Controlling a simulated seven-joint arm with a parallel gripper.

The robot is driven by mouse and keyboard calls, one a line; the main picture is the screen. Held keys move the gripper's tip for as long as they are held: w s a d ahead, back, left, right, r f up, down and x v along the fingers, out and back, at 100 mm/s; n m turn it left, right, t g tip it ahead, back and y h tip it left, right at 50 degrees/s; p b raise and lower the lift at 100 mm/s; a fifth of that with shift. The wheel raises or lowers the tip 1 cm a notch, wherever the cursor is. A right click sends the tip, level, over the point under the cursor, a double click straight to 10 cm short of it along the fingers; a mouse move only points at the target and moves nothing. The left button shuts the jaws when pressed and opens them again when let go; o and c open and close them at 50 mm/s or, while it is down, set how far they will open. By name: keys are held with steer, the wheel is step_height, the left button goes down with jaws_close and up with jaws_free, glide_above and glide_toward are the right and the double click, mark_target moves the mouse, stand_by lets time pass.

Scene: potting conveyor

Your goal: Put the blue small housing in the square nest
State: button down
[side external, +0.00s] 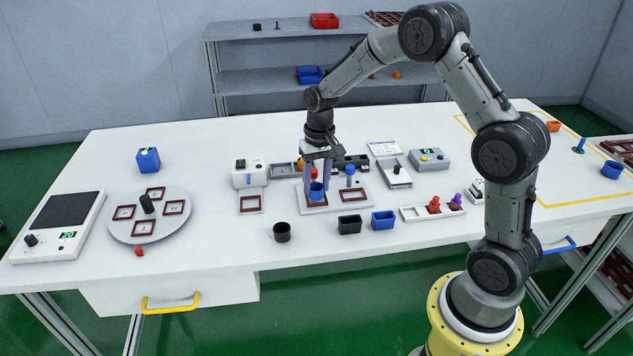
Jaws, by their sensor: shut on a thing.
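My gripper (317,187), with purple fingers, points down over a white plate (335,205) near the middle of the table. It is shut on the blue small housing (317,191), a small round cup. The housing is at a brown square nest (317,203) on the left of the plate; I cannot tell whether it rests in it or hangs just above. A second brown square nest (352,194) on the right of the plate looks empty. A red piece (314,173) shows between the fingers; whether it touches the housing is unclear.
A blue-topped post (350,172) stands close right of my gripper. A black cup (282,232), a black bin (349,225) and a blue bin (383,220) stand in front. A round turntable (120,228) with brown square frames is at left. The front middle edge is clear.

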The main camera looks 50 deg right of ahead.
steer(key=shift+f, duration=0.6)
steer(key=shift+c, duration=1.4)
jaws_free()
step_height(320, 180, up, 20)
steer(key=s+a+t, duration=0.1)
steer(key=s+a, duration=0.1)
steer(key=a, duration=0.1)
steer(key=s+a+r+n+t, duration=0.2)
steer(key=s+a+r, duration=0.3)
steer(key=s, duration=0.4)
steer(key=s+f+n+t, duration=0.1)
steer(key=s+f+n, duration=0.1)
steer(key=s, duration=0.5)
steer(key=s+a+f+n+t, duration=0.1)
steer(key=s+f, duration=0.3)
steer(key=s, duration=0.4)
steer(key=shift+s+a+n+h, duration=0.15)
steer(key=shift+a+n+h, duration=0.15)
steer(key=shift+n, duration=0.4)
